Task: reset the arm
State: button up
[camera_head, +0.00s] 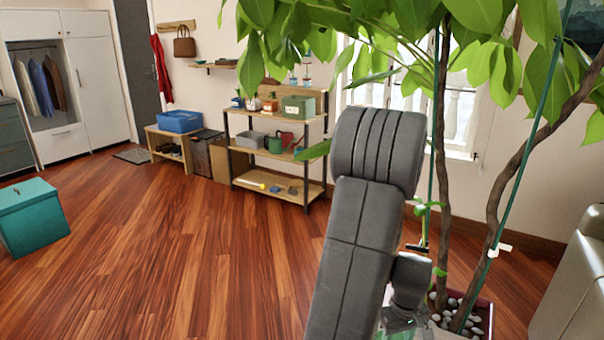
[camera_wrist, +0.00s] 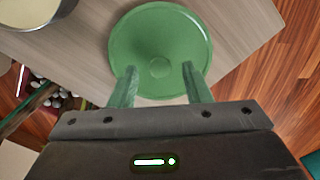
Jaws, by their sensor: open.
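My arm rises in the middle of the head view as dark grey links and bends down on the right; its end is mostly hidden there. In the wrist view my gripper (camera_wrist: 160,84) is open, with two green fingers spread apart and nothing between them. A round green dish or lid (camera_wrist: 160,32) with a small raised centre lies in front of the fingers on a light wood surface (camera_wrist: 75,58). The fingertips overlap its near edge in the picture; I cannot tell whether they touch it.
A potted tree (camera_head: 443,150) stands close on the right of my arm, its leaves hanging above it. A pale rounded piece (camera_head: 575,290) is at the right edge. A wooden shelf (camera_head: 275,178) and a teal box (camera_head: 32,218) stand farther off. The wood floor (camera_head: 170,270) on the left is clear.

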notch_tip(320, 180, down, 2)
jog(key=shift+f+b, duration=0.1)
jog(key=shift+b, duration=0.25)
jog(key=shift+r+p, duration=0.65)
jog(key=shift+r, duration=1.6)
jog(key=shift+f, duration=0.15)
